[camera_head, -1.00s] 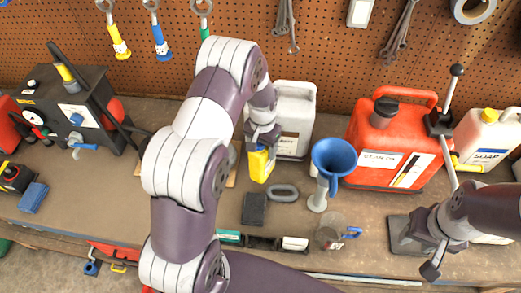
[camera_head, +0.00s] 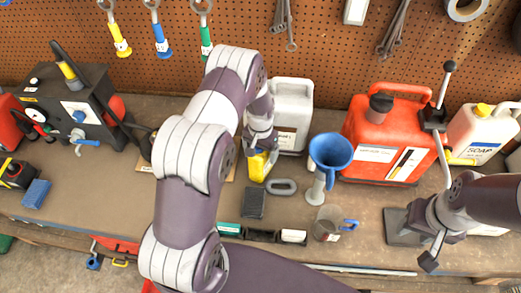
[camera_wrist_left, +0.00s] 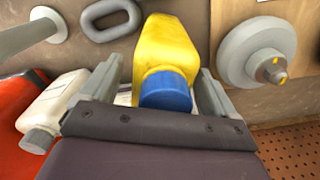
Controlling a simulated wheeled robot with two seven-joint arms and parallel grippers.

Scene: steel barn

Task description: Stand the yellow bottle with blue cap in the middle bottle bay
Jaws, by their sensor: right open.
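The yellow bottle with blue cap (camera_head: 257,166) stands upright on the bench, partly hidden by my left gripper. In the left wrist view, its yellow body and blue cap (camera_wrist_left: 166,92) lie between the two fingers. My left gripper (camera_head: 260,148) is around the bottle's upper part; a narrow gap shows beside the left finger, so it looks open. My right gripper (camera_head: 428,240) is open over a dark plate at the right, far from the bottle.
A pale jug (camera_head: 291,112) stands close behind the bottle. A blue funnel (camera_head: 331,152), grey ring (camera_head: 281,187) and dark block (camera_head: 254,203) are near it. A red can (camera_head: 385,135) stands right. A low dark strip (camera_head: 262,236) runs along the front. A grey disc (camera_wrist_left: 258,52) lies beside the bottle.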

